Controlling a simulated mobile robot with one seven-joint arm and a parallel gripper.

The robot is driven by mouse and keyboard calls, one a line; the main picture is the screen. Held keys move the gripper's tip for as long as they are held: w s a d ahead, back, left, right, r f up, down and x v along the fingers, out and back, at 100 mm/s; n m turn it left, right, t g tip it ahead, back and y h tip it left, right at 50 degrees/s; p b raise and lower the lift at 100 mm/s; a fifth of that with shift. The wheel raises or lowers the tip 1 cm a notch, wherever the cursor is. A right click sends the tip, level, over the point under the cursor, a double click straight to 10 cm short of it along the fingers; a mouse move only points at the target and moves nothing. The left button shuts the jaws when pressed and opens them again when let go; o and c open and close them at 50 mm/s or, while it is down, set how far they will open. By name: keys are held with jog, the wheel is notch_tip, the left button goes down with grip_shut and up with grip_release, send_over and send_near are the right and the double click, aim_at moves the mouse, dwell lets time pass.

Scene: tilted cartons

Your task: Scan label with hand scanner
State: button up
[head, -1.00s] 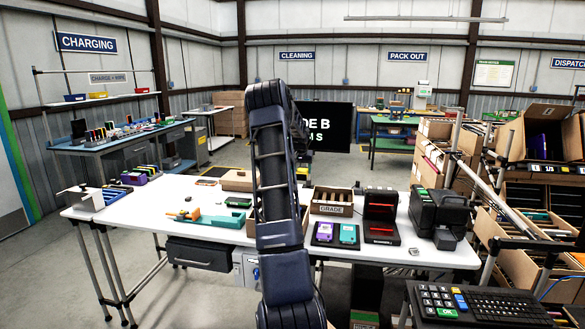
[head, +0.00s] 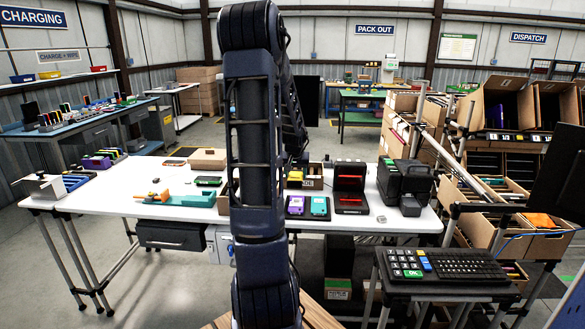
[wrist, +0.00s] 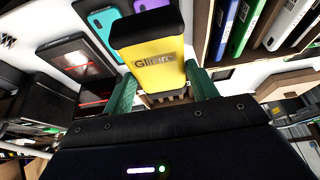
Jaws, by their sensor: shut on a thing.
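In the wrist view my gripper (wrist: 160,88) has its green fingers shut on a yellow boxy handheld unit (wrist: 158,66) with a dark end and printed lettering. A yellow patch (head: 295,176) at the grade box in the head view seems to be this unit; my arm hides the gripper there. A black stand with a red glow (head: 350,183) stands upright on the white table (head: 110,207), to the right of the grade box. An orange tool-like thing (head: 153,197) lies by a teal holder (head: 190,200) at left; I cannot tell whether it is the hand scanner. No label is readable.
A purple unit (head: 296,205) and a teal unit (head: 319,206) lie in front of the grade box (head: 313,180). A black printer-like machine (head: 404,182) stands at the table's right end. A keyboard (head: 462,264) is at front right, with tilted cartons (head: 495,102) behind.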

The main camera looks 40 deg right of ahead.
jog(key=shift+f, duration=2.45)
jog(key=shift+r, duration=0.15)
jog(key=shift+r, duration=2.4)
